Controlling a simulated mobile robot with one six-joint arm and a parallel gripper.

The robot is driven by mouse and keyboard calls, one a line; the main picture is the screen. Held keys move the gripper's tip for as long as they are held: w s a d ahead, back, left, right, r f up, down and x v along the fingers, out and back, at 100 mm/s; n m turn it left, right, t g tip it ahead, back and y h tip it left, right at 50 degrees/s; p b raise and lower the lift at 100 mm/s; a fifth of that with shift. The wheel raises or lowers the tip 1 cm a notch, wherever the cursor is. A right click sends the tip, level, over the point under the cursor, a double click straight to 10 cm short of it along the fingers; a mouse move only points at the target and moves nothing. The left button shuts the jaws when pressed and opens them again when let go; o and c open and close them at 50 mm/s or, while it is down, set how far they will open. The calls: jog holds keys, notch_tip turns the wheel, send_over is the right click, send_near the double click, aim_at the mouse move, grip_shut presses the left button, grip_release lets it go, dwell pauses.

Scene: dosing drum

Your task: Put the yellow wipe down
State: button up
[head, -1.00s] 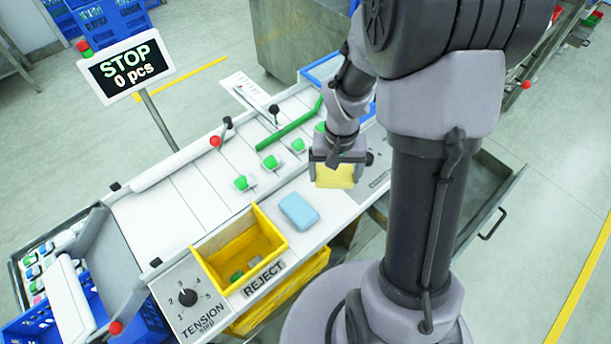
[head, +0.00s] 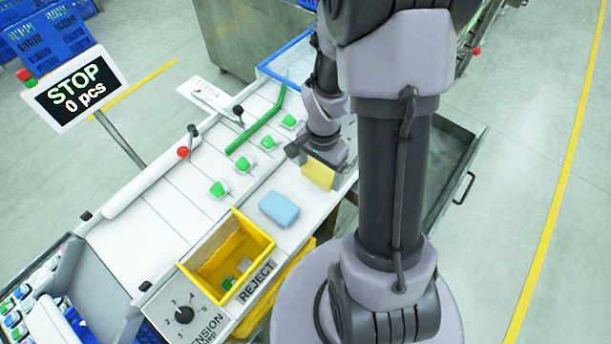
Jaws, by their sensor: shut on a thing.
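The yellow wipe (head: 318,174) is a flat pad held at my gripper (head: 316,160), over the right part of the white machine top. My gripper is shut on it, and the fingers are partly hidden by the wrist. The wipe looks tilted on edge. I cannot tell whether its lower edge touches the surface. A blue block-like wipe (head: 279,208) lies flat on the white top to the lower left of the gripper.
A yellow reject bin (head: 228,256) with small green and white pieces stands at the front. Several green pieces (head: 243,164) sit along the lanes beside a green bar (head: 257,119). A tension dial (head: 184,314) and a STOP screen (head: 75,89) are to the left. White surface between the wipes is clear.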

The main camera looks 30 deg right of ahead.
aim_at(305, 168)
jog(key=shift+w+a+f, duration=0.15)
jog(key=shift+w+a, duration=0.65)
jog(key=shift+w, duration=0.2)
jog(key=shift+w+a, duration=0.4)
jog(key=shift+w, duration=0.05)
notch_tip(305, 168, down, 4)
jog(key=shift+r+b, duration=0.25)
jog(key=shift+b, duration=0.7)
